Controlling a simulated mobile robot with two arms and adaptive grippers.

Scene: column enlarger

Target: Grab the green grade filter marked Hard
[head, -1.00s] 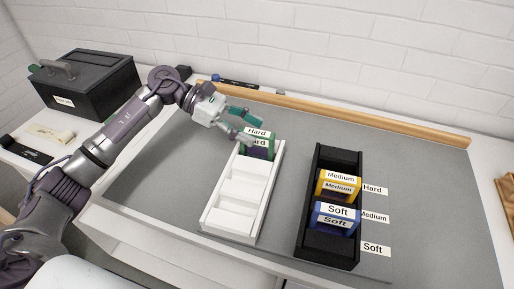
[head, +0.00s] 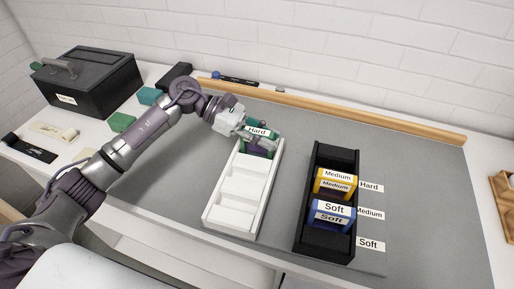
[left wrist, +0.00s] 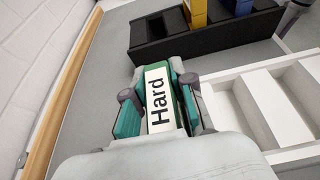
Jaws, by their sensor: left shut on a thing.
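The green grade filter marked Hard (head: 257,131) stands in the far slot of the white rack (head: 223,224) in the head view. My left gripper (head: 260,143) is at that far slot, with its fingers around the filter. In the left wrist view the filter (left wrist: 161,98) sits between the two fingers (left wrist: 158,103), its Hard label facing the camera. The left gripper is shut on it. The filter's lower part is hidden. My right gripper is not in view.
A black rack (head: 325,243) to the right holds a yellow Medium filter (head: 335,183) and a blue Soft filter (head: 333,214). Labels Hard, Medium and Soft lie beside it. A wooden rail (head: 350,122) runs along the back. The other white slots are empty.

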